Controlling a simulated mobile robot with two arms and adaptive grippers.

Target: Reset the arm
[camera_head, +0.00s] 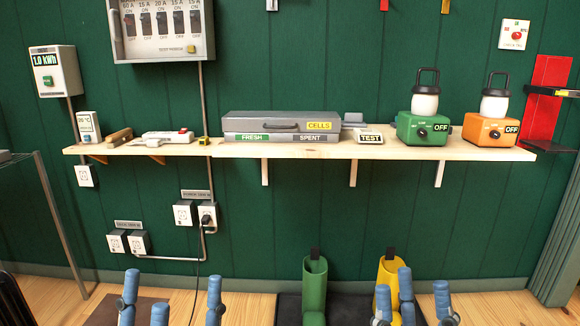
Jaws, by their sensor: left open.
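My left gripper (171,297) is at the bottom left, its blue fingers pointing up and spread apart, with nothing visible between them. My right gripper (417,298) is at the bottom right, its blue fingers also upright and apart, in front of a yellow boot-shaped object (391,268). I see no object held in it. Both grippers appear low in the picture, below the wooden shelf (230,150). The lower parts of both grippers and my arms are cut off by the bottom edge.
The shelf holds a grey case (281,123), a green lantern base (424,128) and an orange one (490,129). A green boot-shaped object (314,286) stands on a dark mat. A cable (197,285) hangs from an outlet. A metal frame (57,222) stands at left.

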